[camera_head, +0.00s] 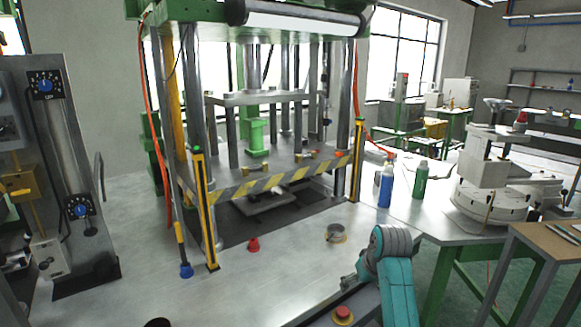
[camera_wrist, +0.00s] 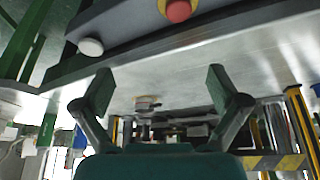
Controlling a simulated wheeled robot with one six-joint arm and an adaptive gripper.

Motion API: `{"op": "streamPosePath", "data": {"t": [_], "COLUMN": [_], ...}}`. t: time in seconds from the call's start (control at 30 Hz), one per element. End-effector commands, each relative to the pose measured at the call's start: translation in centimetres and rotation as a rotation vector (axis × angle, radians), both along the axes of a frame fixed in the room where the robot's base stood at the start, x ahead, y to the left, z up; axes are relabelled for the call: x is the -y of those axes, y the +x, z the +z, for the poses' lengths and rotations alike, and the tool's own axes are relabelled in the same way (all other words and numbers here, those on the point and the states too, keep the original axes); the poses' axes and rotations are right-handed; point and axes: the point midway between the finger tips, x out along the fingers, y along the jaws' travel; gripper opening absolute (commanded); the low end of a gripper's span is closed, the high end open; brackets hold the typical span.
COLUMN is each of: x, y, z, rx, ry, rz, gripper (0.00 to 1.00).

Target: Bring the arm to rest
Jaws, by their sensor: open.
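My gripper (camera_wrist: 160,92) shows in the wrist view with its two dark fingers spread wide apart. It is open, with nothing between the fingertips. Behind the gap lies the shiny metal table (camera_wrist: 175,75), and the picture is upside down. My teal arm (camera_head: 398,290) rises at the bottom right of the head view, over the table's front edge.
A press (camera_head: 265,150) with a yellow-black striped bar stands on the table. A metal ring (camera_head: 335,234), a red cone-like piece (camera_head: 253,244), a blue bottle (camera_head: 386,187) and a green bottle (camera_head: 421,180) stand nearby. A red button (camera_head: 342,314) sits at the front; the middle front table is mostly clear.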

Motion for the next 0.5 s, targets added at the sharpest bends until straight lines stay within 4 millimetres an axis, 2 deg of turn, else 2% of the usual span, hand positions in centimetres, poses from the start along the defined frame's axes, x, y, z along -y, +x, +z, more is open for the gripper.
{"op": "streamPosePath", "data": {"t": [0.27,0.37,0.5], "x": [-0.2,-0.3,-0.5], "y": [-2.0,-3.4,-6.3], "z": [-5.7,-8.6,-13.2], "rx": [0.046,0.072,0.121], "ry": [0.005,0.007,0.013], "rz": [-0.022,-0.033,-0.055], "gripper": [0.97,0.97,0.97]}}
